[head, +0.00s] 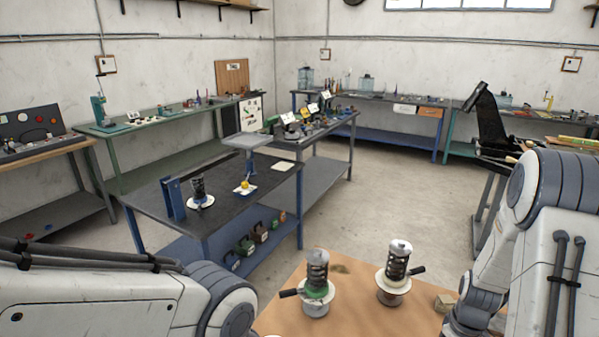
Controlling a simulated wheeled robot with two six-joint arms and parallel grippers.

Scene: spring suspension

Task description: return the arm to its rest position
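My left arm (120,300) comes in from the lower left, and its gripper is out of the picture. My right arm (548,200) stands bent at the right edge, its lower part running down out of the frame, and its gripper does not show. Two spring suspension units stand upright on the wooden table in front of me. The left unit (317,272) has a dark coil, a green ring, a white round base and a dark handle to the left. The right unit (397,265) has a dark coil, a pale base and a dark handle to the right. No gripper is seen touching either.
The wooden tabletop (362,312) also carries a small block (445,303) near my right arm. A dark workbench (150,197) with another spring unit (198,190) stands beyond. A black machine (487,120) is at the right. Open floor (400,190) lies between the benches.

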